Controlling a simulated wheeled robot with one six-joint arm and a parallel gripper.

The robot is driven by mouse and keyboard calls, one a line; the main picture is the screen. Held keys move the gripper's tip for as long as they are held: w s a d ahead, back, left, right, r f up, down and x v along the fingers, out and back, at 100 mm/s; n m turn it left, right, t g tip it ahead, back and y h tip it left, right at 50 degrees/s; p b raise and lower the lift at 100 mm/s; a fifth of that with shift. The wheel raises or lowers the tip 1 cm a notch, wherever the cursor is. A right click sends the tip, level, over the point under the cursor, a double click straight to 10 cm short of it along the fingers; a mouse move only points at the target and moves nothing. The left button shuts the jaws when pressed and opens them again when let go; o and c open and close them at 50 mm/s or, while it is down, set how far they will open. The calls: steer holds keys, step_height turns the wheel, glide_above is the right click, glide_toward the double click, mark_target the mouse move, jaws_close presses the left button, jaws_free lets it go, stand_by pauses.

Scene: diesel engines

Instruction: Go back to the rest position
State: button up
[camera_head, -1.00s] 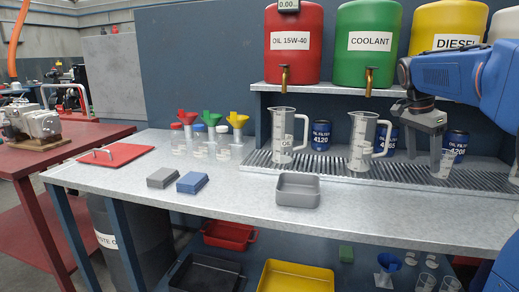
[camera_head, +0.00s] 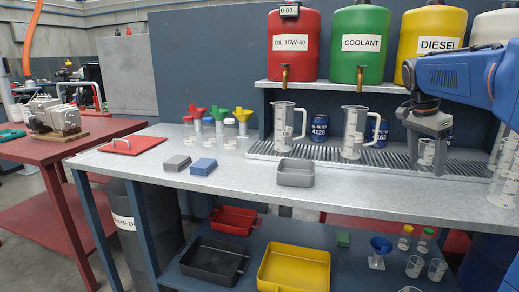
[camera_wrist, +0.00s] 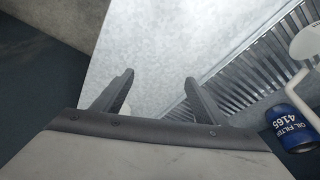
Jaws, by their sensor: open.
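My gripper (camera_head: 424,160) is at the right of the head view, at the end of my blue arm, over the slatted grate of the workbench. Its fingers point down and are apart. A clear cup (camera_head: 427,152) shows between or behind the fingers in the head view; I cannot tell its depth from that view. In the wrist view my gripper (camera_wrist: 158,90) has two spread fingers with nothing held between them. Below them are the bare bench top (camera_wrist: 160,50) and the grate (camera_wrist: 240,85).
Two measuring jugs (camera_head: 283,122) (camera_head: 353,135) and blue oil filters (camera_head: 319,126) stand near the grate. An oil filter also shows in the wrist view (camera_wrist: 292,130). A grey tray (camera_head: 295,173) is at the bench front. Drums (camera_head: 360,45) stand above.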

steer(key=s+a+f+n+t+y, duration=0.1)
steer(key=s+a+f+n+t, duration=0.1)
steer(key=s+a+f+n, duration=0.6)
steer(key=s+a+f+n+t+y, duration=0.2)
steer(key=s+a+f+n, duration=0.6)
steer(key=s, duration=1.2)
steer(key=a+f, duration=0.3)
steer(key=f, duration=0.1)
steer(key=shift+s, duration=0.25)
